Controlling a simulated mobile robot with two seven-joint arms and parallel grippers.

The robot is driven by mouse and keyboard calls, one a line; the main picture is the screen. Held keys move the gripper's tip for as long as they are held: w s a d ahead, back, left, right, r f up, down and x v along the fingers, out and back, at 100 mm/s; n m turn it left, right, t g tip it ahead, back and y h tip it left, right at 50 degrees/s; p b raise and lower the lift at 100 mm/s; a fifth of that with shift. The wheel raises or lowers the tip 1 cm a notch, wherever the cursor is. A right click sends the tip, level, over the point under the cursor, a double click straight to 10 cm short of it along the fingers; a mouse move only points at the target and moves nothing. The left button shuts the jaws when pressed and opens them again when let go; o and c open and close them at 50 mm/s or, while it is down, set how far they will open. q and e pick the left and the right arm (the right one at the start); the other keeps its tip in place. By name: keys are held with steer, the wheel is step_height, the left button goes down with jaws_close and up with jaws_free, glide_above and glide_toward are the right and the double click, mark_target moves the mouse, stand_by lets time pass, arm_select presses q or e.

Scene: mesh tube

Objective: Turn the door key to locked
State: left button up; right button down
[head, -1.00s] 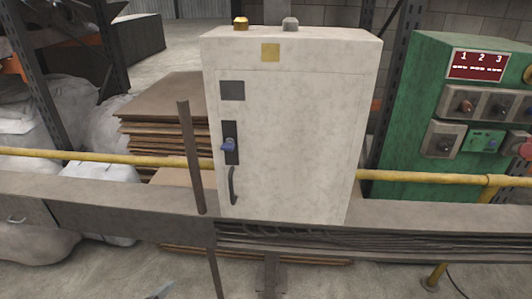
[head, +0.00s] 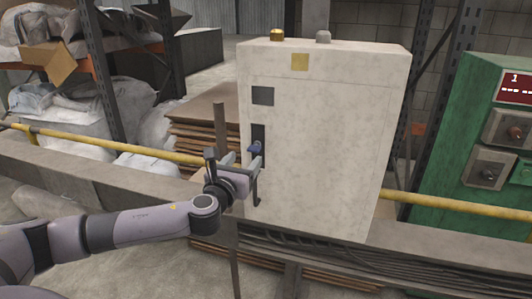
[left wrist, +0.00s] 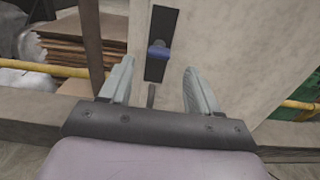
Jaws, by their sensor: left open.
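The door key (head: 255,148) is a small blue knob on a dark upright plate (head: 258,133) on the front of the pale cabinet (head: 325,145). In the left wrist view the key (left wrist: 158,52) sticks out sideways from the black plate (left wrist: 161,30). My left gripper (head: 238,155) is close in front of the cabinet by the key. Its two pale fingers (left wrist: 157,85) are apart with nothing between them, and the key shows just beyond their tips, seemingly untouched. The dark door handle (head: 257,187) below is partly hidden by my gripper. My right gripper is not in view.
A thin brown post (head: 222,125) stands left of the cabinet, near my left wrist. A yellow rail (head: 170,154) runs behind. Stacked brown sheets (head: 200,118) lie at the left, and a green control panel (head: 485,150) stands at the right.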

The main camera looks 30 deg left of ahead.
mark_target(253, 150)
arm_select(q)
steer(key=shift+x, duration=3.35)
steer(key=c, duration=1)
steer(key=shift+f, duration=0.1)
steer(key=shift+c, duration=0.2)
